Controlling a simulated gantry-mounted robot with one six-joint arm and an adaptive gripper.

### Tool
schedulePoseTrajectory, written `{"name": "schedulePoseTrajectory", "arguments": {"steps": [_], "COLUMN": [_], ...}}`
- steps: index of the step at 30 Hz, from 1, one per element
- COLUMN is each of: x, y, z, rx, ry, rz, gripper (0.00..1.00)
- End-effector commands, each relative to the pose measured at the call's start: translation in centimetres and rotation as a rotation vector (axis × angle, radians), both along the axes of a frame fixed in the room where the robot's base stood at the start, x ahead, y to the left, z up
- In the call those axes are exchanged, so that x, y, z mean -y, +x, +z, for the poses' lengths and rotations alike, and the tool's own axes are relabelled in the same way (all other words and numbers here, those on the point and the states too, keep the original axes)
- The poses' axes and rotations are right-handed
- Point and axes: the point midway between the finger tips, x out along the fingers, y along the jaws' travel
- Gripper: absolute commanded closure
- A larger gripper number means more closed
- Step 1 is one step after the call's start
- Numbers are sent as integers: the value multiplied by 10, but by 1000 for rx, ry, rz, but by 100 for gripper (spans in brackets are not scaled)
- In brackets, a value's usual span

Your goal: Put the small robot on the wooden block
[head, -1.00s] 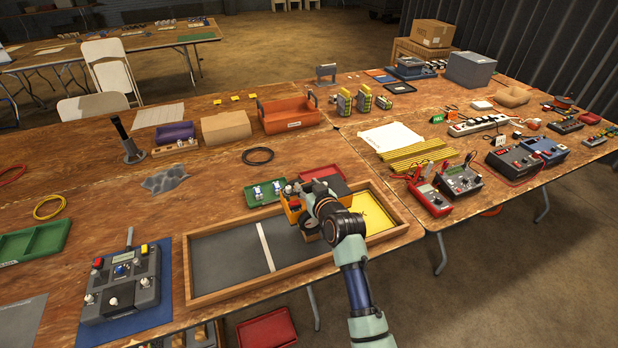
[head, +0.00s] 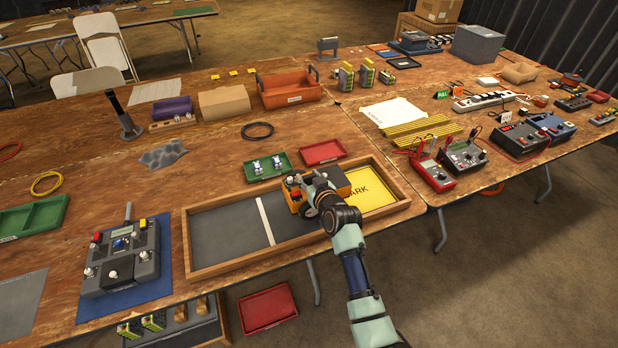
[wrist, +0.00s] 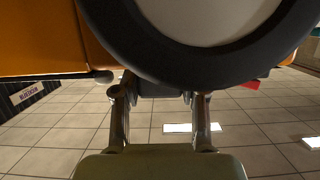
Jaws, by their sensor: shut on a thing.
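The small robot (head: 333,184) is orange with dark wheels. In the head view it is over the right part of the wooden-framed pit, partly over the yellow pad. My gripper (head: 308,197) is shut on it at its near side, and my arm hides part of it. I cannot tell whether its wheels touch the pit floor. In the wrist view a large dark wheel (wrist: 185,70) and the orange body (wrist: 40,42) fill the top. A plain tan block (head: 225,102), which looks like the wooden block, stands at the back of the left table, beside the orange crate.
The pit's wooden frame (head: 188,243) surrounds a dark floor with a white stripe. Behind it lie a green tray (head: 250,178) with small parts and a red tray (head: 322,152). A black cable ring (head: 257,131) and the orange crate (head: 288,95) stand farther back.

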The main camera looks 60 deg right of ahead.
Motion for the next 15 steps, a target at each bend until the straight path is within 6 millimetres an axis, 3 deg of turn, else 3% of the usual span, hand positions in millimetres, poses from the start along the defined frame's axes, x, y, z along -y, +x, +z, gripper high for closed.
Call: {"name": "schedulePoseTrajectory", "arguments": {"steps": [4, 5, 8, 9, 15], "x": [1, 0, 0, 0, 0], "y": [1, 0, 0, 0, 0], "z": [0, -4, -3, -3, -3], "rx": [5, -1, -1, 0, -1], "ry": [-6, 1, 1, 0, 1], "rz": [-1, 0, 0, 0, 0], "gripper": [100, 53, 36, 33, 33]}}
